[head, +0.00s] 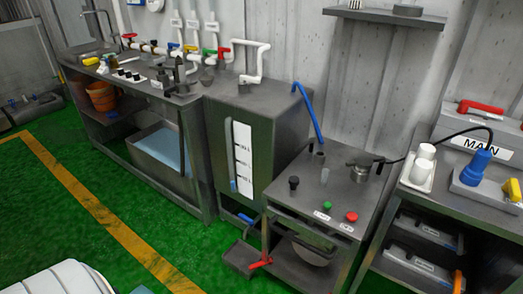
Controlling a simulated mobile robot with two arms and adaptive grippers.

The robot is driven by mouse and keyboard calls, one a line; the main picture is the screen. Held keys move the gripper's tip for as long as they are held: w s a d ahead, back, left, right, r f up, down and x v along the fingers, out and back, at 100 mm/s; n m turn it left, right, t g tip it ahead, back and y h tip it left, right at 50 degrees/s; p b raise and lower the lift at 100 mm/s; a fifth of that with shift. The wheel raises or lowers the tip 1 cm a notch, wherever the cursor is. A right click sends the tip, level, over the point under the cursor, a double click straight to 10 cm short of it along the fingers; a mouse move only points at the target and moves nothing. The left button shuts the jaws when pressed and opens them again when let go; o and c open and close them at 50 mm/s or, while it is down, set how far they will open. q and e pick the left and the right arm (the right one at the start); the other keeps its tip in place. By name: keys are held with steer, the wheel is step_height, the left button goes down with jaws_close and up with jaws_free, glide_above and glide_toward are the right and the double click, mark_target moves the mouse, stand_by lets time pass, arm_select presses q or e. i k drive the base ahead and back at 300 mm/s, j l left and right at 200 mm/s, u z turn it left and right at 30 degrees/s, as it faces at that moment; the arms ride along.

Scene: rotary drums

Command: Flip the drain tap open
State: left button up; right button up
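Two tap handles are low at the fronts of the units, and I cannot tell which one is the drain tap. A red lever (262,263) sticks out low at the front of the small machine bench (310,195). A blue lever (246,218) sits at the lower front of the grey tank (262,118), above a dark tray (242,257). Both are small, and I cannot tell their open or shut positions. Neither gripper is in view.
The small bench carries green (327,205) and red (351,216) buttons and a black knob (294,182). Green floor (215,262) in front is clear, with a yellow line (100,215).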

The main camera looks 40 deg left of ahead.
mark_target(251, 221)
steer(key=u, duration=1.25)
